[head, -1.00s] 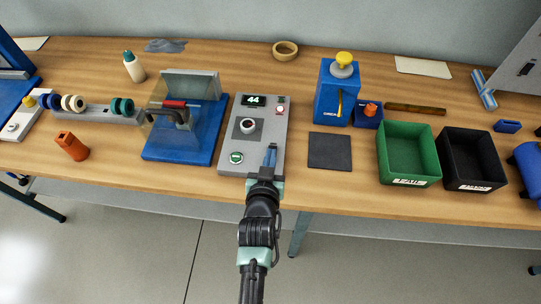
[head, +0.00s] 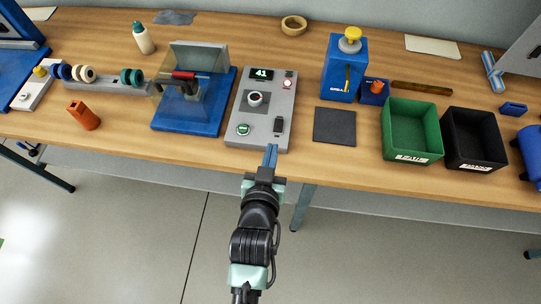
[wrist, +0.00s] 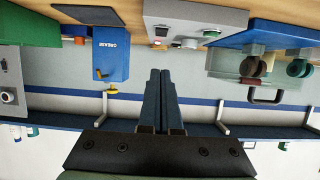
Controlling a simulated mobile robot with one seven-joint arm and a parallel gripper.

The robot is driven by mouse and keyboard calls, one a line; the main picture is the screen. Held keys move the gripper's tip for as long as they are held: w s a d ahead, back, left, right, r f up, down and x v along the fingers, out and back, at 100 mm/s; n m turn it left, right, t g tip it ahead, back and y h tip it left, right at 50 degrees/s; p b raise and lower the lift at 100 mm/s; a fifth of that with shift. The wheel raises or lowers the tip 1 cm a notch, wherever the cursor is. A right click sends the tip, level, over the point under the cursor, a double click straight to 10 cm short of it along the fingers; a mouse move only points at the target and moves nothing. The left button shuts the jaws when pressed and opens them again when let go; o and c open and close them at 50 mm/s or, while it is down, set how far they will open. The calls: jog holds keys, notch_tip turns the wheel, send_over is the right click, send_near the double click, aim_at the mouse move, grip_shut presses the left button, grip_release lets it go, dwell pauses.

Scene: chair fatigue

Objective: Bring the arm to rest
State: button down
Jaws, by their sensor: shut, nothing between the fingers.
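My gripper (head: 270,156) is in the head view at the front edge of the workbench, just in front of the grey control box. Its blue fingers are shut together with nothing between them. It also shows in the wrist view (wrist: 159,75), fingers closed side by side. The grey control box (head: 247,110) has a lit display reading 41, a central knob, a green button and a dark switch. The fingertips look close to the box's front edge; I cannot tell if they touch it.
A blue test rig (head: 190,118) stands left of the control box. A blue grease dispenser (head: 343,72), a dark mat (head: 335,126), a green bin (head: 438,130) and a black bin (head: 498,140) are right. An orange part (head: 84,115) lies left. The floor before the bench is clear.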

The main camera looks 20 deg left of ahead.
jog(key=shift+s+d, duration=0.15)
jog(key=shift+s, duration=0.3)
dwell(0.3)
